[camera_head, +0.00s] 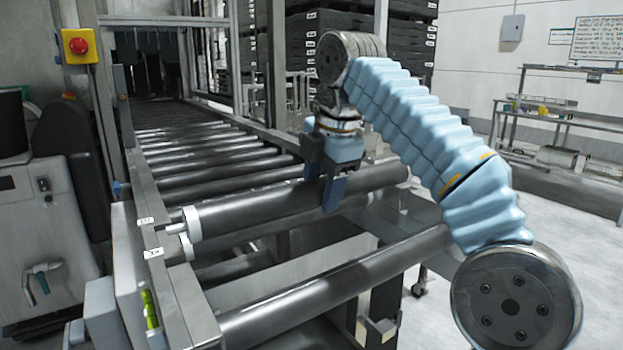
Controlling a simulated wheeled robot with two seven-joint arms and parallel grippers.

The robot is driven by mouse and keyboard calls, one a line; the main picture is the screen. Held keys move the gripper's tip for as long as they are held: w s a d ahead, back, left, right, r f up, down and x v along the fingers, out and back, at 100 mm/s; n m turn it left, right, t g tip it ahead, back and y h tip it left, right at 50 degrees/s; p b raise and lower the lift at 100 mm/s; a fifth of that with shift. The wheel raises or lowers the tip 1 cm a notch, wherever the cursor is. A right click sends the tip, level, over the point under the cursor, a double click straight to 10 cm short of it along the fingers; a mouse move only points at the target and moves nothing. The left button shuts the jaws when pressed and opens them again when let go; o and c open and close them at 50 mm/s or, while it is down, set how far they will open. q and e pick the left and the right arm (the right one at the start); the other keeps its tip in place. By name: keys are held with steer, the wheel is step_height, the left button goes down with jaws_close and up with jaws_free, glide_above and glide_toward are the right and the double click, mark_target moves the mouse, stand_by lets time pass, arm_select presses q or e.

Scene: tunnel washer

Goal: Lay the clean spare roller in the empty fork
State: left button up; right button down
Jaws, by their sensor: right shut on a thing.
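The spare roller (260,209) is a long dark grey cylinder with a white collar and a pale shaft stub at its left end. It lies across the conveyor, near the frame's front part. My right gripper (333,182) is shut on it from above, right of its middle. The roller's left end is close to the left side rail (150,238), by two small white labels. I cannot tell whether its shaft touches the rail or sits in a fork. The fork slots are not clear, and the far right end is partly hidden. My left gripper is not in view.
A row of fixed rollers (205,155) runs back to the dark tunnel. A fixed front roller (335,285) lies nearer, with an open gap behind it. A red stop button (78,46) is on a post at left. Free floor and a shelf table (560,115) are at right.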

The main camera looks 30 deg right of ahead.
step_height(320, 180, down, 7)
steer(key=b, duration=0.2)
steer(key=shift+s+f+t, duration=0.15)
steer(key=shift+s+t, duration=0.05)
steer(key=shift+t, duration=0.2)
stand_by(1.3)
steer(key=shift+f, duration=0.1)
steer(key=shift+f+b, duration=0.65)
steer(key=shift+f, duration=0.1)
steer(key=c, duration=0.5)
jaws_free()
steer(key=shift+c, duration=0.2)
steer(key=shift+o, duration=1)
